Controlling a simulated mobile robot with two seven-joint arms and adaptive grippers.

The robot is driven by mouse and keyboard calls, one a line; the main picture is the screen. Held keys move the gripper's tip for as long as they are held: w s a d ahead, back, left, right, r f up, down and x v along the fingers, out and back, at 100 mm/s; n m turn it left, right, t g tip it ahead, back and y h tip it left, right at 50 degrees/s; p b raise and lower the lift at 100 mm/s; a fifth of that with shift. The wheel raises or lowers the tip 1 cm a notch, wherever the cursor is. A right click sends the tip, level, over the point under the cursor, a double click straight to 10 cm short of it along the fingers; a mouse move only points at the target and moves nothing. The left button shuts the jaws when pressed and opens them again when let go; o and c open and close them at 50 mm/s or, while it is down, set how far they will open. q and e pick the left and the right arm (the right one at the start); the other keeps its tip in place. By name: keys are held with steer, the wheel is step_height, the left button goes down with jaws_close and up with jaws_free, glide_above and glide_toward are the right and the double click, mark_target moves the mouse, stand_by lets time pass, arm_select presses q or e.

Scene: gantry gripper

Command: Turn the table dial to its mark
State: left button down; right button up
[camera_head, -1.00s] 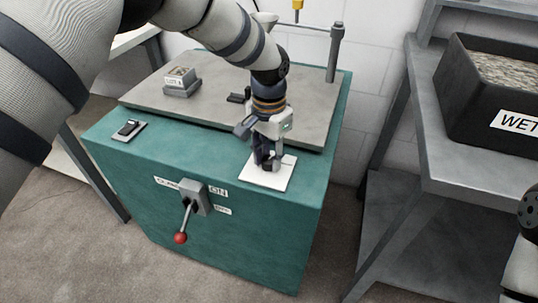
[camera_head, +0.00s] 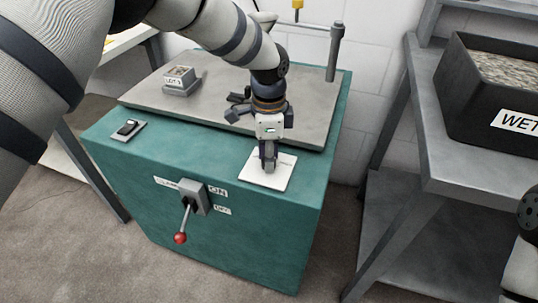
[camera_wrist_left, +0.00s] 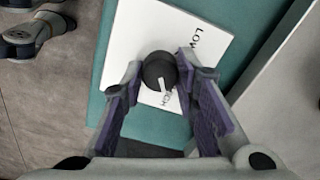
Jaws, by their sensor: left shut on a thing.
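The dial is a round black knob (camera_wrist_left: 160,70) with a white pointer line, on a white plate (camera_head: 281,178) on the front right of the teal cabinet's top. In the left wrist view the plate (camera_wrist_left: 208,48) reads "LOW" at its upper right. A second, partly covered word ends near the knob's lower side, and the pointer line points down toward it. My left gripper (camera_head: 269,165) points down over the plate, its fingers shut on the knob. In the head view the fingers hide most of the knob. My right gripper is not in view.
The teal cabinet (camera_head: 240,230) has a red-tipped lever (camera_head: 181,237) on its front and a black switch (camera_head: 128,128) at the top left. A grey slab (camera_head: 215,105) holds a small block. A black bin labelled "WET" (camera_head: 485,125) stands on the right shelf.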

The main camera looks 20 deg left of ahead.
arm_select(q)
steer(key=shift+a+f+m, duration=0.1)
steer(key=shift+m, duration=0.3)
steer(key=c, duration=1.2)
jaws_free()
steer(key=shift+s, duration=0.1)
steer(key=shift+c, duration=0.2)
step_height(320, 180, up, 12)
